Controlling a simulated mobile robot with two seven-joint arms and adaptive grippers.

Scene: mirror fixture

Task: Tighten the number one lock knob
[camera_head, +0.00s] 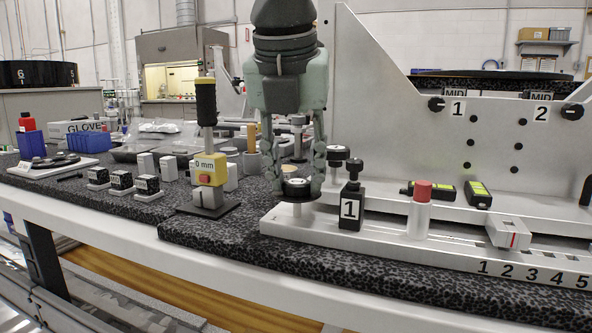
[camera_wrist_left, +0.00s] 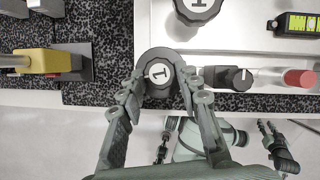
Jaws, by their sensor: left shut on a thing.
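The number one lock knob (camera_wrist_left: 158,74) is a round dark knob with a white "1" disc on top. In the head view the knob (camera_head: 297,187) stands on a pale post at the left end of the fixture's base. My left gripper (camera_head: 293,180) points straight down over it, shut with one finger on each side. In the left wrist view the fingertips of my left gripper (camera_wrist_left: 159,92) touch the knob's sides. My right gripper is not in the head view; greenish and dark robot parts low in the left wrist view are too unclear to tell its state.
The metal mirror fixture (camera_head: 390,60) rises behind and right. Close right of the held knob stand a black block marked 1 (camera_head: 351,206) and a red-capped post (camera_head: 420,212). A yellow gauge with a black handle (camera_head: 210,168) stands left. The granite slab (camera_head: 190,222) is bare in front.

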